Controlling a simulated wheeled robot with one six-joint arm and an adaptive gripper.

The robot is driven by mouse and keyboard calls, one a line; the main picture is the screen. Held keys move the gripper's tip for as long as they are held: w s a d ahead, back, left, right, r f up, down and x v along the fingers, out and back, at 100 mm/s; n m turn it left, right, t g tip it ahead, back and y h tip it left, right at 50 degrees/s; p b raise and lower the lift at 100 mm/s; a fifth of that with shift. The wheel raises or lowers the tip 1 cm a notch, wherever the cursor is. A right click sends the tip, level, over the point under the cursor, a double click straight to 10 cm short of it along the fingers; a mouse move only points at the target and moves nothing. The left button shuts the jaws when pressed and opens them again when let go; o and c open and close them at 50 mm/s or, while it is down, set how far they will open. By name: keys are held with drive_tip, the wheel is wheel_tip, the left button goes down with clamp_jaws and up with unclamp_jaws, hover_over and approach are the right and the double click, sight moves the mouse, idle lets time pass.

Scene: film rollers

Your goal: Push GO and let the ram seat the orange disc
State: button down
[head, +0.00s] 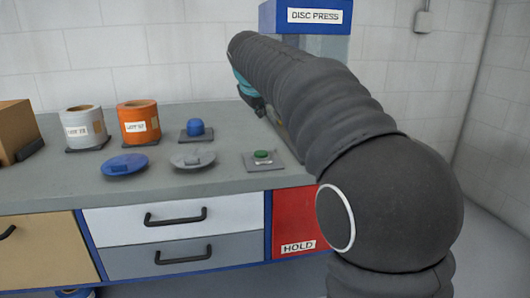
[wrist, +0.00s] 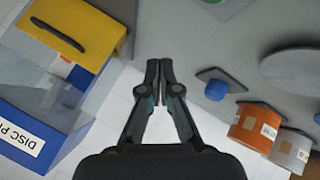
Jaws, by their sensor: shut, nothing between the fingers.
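The disc press (head: 310,17) stands at the back of the bench, largely hidden behind my arm. In the wrist view its blue, labelled housing (wrist: 35,125) is at the left, with a yellow part with a black handle beside it. A small orange patch (wrist: 62,68) shows inside; I cannot tell if it is the orange disc. A green button (head: 262,154) sits on a grey plate at the bench's front right; its label is unreadable. My gripper (wrist: 159,68) is shut and empty, between the press and the blue knob, apart from both. My arm mostly hides it in the head view.
A blue knob (head: 195,128) sits on a dark pad. A white roller (head: 83,124) and an orange roller (head: 138,121) stand at the left. A blue lid (head: 125,164) and a grey lid (head: 193,158) lie in front. A brown box (head: 14,128) is at the far left.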

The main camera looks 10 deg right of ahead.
sight(260, 153)
drive_tip(key=shift+f+b, duration=2.45)
drive_tip(key=shift+f, duration=1.95)
drive_tip(key=shift+f, duration=0.15)
drive_tip(key=shift+f, duration=0.3)
